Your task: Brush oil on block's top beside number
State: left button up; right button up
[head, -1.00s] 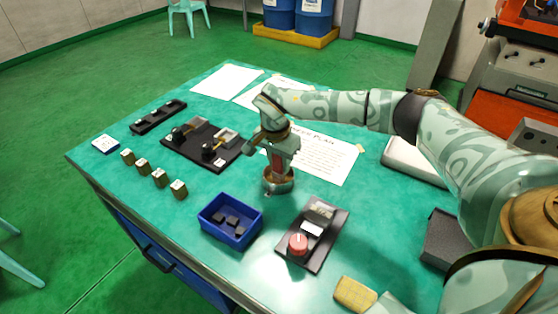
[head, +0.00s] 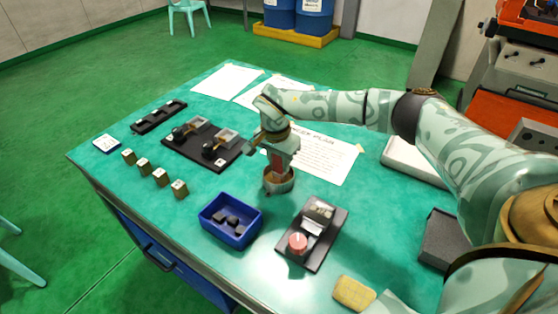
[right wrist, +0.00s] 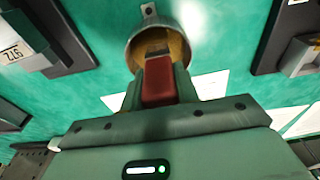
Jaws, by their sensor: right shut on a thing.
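My right gripper (head: 277,170) is shut on a brush with a red handle (right wrist: 158,82). It points down over a small round metal cup (head: 278,184) on the table. In the right wrist view the brush's lower end is inside the cup (right wrist: 150,20), whose inside looks amber. A dark fixture (head: 325,253) with a red knob (head: 298,243) and a grey metal block (head: 319,211) stands right of the cup. A numbered label (right wrist: 14,53) shows upside down at the left of the right wrist view. My left gripper is out of view.
A blue bin (head: 230,220) with dark pieces is front left of the cup. Several small brass blocks (head: 160,177) stand in a row at left. A black two-station fixture (head: 203,147) lies behind. A printed sheet (head: 325,160) lies behind the cup. A tan pad (head: 354,293) is at front.

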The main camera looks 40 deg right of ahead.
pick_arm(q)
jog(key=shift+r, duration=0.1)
pick_arm(e)
notch_tip(320, 180, up, 7)
jog(key=p, duration=0.6)
jog(key=shift+r, duration=0.1)
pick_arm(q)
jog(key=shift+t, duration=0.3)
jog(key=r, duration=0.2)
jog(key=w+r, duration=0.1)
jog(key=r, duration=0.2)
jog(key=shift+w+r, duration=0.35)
